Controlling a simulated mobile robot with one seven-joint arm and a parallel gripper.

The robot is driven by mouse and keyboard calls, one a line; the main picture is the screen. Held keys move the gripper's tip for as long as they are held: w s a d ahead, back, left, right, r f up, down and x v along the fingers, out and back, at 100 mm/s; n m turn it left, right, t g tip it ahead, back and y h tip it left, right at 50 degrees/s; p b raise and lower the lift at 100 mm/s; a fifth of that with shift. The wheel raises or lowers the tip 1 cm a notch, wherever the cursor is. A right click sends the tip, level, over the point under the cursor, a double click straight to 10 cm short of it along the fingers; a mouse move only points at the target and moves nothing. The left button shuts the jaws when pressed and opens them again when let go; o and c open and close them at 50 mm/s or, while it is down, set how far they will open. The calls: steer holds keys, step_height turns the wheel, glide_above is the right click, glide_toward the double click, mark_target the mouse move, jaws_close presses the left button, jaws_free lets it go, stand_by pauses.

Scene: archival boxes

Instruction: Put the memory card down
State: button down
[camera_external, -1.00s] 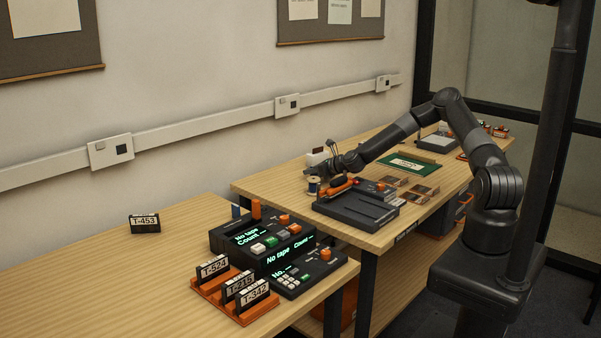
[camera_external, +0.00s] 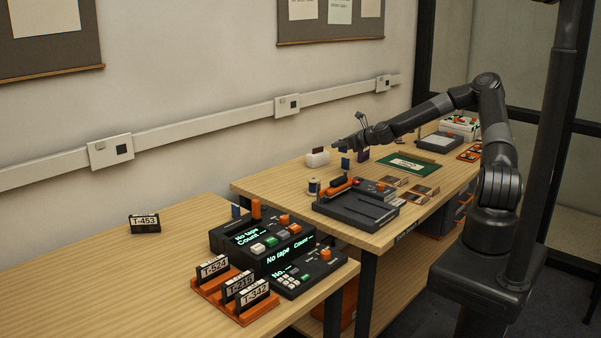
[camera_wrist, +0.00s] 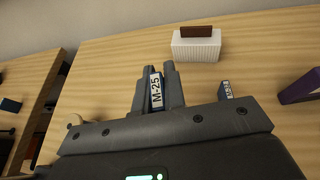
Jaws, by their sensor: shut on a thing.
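The memory card (camera_wrist: 157,92), blue with a white label reading M-25, is between my fingers in the wrist view. My gripper (camera_wrist: 156,85) is shut on it, label edge toward the camera. In the external view my gripper (camera_external: 338,146) is over the back part of the far table, near the white ribbed block. The held card is hard to make out there.
The white ribbed block (camera_wrist: 196,45) with a brown card in its top stands beyond my fingers. A purple block (camera_wrist: 300,86) is at right. A spool (camera_external: 313,186) and a dark grey device (camera_external: 355,206) lie nearer. Bare wood lies around my fingers.

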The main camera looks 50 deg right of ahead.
steer(key=w+a+r, duration=0.1)
steer(key=w+a, duration=0.4)
steer(key=a, duration=0.5)
steer(key=w+a+r, duration=0.1)
steer(key=w+a, duration=0.4)
steer(key=a, duration=0.6)
steer(key=s+a+m+h, duration=0.1)
steer(key=a, duration=2.2)
steer(key=s+a, duration=0.5)
steer(key=a, duration=0.5)
steer(key=s+a, duration=0.5)
steer(key=a, duration=0.5)
steer(key=shift+m+h, duration=0.3)
steer(key=shift+h, duration=0.1)
steer(key=s+a, duration=0.5)
steer(key=s, duration=0.1)
steer(key=s+a+f, duration=0.1)
steer(key=s+a, duration=0.4)
steer(key=s, duration=0.1)
steer(key=s+a, duration=0.6)
steer(key=s, duration=0.1)
steer(key=shift+f, duration=0.4)
glide_above(186, 317)
steer(key=f, duration=0.6)
steer(key=shift+d+f, duration=0.25)
steer(key=shift+s+a+f, duration=0.15)
steer(key=shift+a+f, duration=0.05)
steer(key=shift+a, duration=0.1)
steer(key=shift+f, duration=2)
